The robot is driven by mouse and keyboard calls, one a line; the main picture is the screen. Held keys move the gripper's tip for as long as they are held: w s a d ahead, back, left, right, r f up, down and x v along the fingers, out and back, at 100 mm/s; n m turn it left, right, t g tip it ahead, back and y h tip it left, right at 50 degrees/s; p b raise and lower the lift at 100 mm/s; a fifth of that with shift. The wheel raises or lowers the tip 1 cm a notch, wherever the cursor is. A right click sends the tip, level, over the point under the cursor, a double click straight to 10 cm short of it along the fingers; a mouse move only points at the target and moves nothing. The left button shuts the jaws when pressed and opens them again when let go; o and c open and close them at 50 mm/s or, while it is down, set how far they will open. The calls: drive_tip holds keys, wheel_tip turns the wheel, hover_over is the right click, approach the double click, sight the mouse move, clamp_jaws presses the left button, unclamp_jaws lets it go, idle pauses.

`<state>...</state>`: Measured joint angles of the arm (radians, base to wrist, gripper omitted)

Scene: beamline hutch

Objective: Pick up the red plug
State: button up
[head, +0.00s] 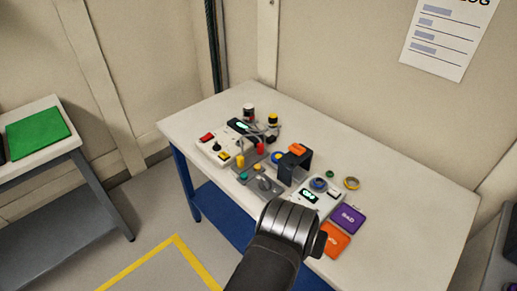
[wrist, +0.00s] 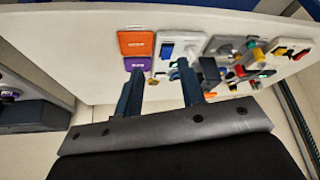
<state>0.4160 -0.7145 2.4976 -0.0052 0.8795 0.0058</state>
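The red plug (head: 260,149) stands upright on a small grey panel (head: 252,167) near the middle of the table, next to a yellow plug (head: 240,161). In the wrist view the red plug (wrist: 240,71) is small, right of my fingers. My gripper (wrist: 160,67) is open, with two dark fingers apart and nothing between them. It is above the table, well to one side of the plug. In the head view my wrist hides the fingers.
A white control box (head: 212,149) stands left of the plug. A dark bracket with an orange top (head: 297,150) stands right of it. A second white box (head: 326,194), purple card (head: 347,218) and orange card (head: 333,240) lie further right. The table's right end (head: 420,190) is clear.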

drive_tip(key=shift+o, duration=0.2)
drive_tip(key=shift+o, duration=1.2)
